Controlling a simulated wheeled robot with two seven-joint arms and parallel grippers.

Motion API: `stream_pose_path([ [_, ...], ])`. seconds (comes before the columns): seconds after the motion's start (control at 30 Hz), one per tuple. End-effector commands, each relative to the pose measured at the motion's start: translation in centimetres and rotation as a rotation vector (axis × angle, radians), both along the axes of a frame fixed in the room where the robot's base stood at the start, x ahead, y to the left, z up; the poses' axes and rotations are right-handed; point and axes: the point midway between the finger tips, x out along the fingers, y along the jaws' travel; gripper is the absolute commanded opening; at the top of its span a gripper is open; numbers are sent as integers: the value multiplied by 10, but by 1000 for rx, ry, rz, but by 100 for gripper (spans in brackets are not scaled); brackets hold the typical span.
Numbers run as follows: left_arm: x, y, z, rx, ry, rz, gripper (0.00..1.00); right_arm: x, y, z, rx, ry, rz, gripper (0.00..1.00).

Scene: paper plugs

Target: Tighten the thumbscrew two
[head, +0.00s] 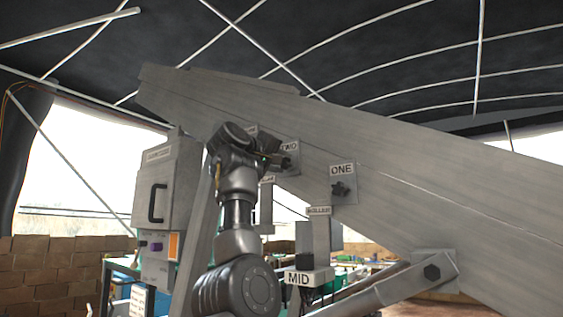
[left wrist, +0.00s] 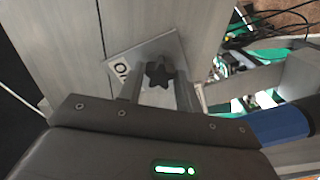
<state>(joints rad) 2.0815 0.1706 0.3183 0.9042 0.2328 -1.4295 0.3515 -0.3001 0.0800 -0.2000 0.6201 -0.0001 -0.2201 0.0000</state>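Thumbscrew two is a dark star-shaped knob (head: 287,163) on a small square plate on the big slanted grey beam, under the label TWO (head: 289,147). In the left wrist view the knob (left wrist: 159,75) shows between my left gripper's two fingers (left wrist: 158,88), in front of its plate (left wrist: 170,47). The fingers stand apart on either side of the knob, with no clear grip on it. In the head view my left gripper (head: 274,161) reaches to the knob from the left and partly hides the plate. My right gripper is not in view.
Thumbscrew one (head: 341,189) sits on its own plate lower right on the beam (head: 430,185). A grey box with a black handle (head: 157,203) stands left of my arm. Brackets labelled ROLLER (head: 319,211) and MID (head: 300,278) are below the beam.

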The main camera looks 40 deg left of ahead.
Motion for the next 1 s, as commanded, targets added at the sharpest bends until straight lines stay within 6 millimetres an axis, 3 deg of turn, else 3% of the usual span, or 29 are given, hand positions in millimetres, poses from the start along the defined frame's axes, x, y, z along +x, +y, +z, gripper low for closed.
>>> stream_pose_path([
  [0.3,0,0,0,2,1,0,10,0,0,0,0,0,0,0],
  [0.43,0,1,-2,153,5,1,10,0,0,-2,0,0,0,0],
  [1.0,0,3,1,1881,49,-1,10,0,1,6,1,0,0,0],
])
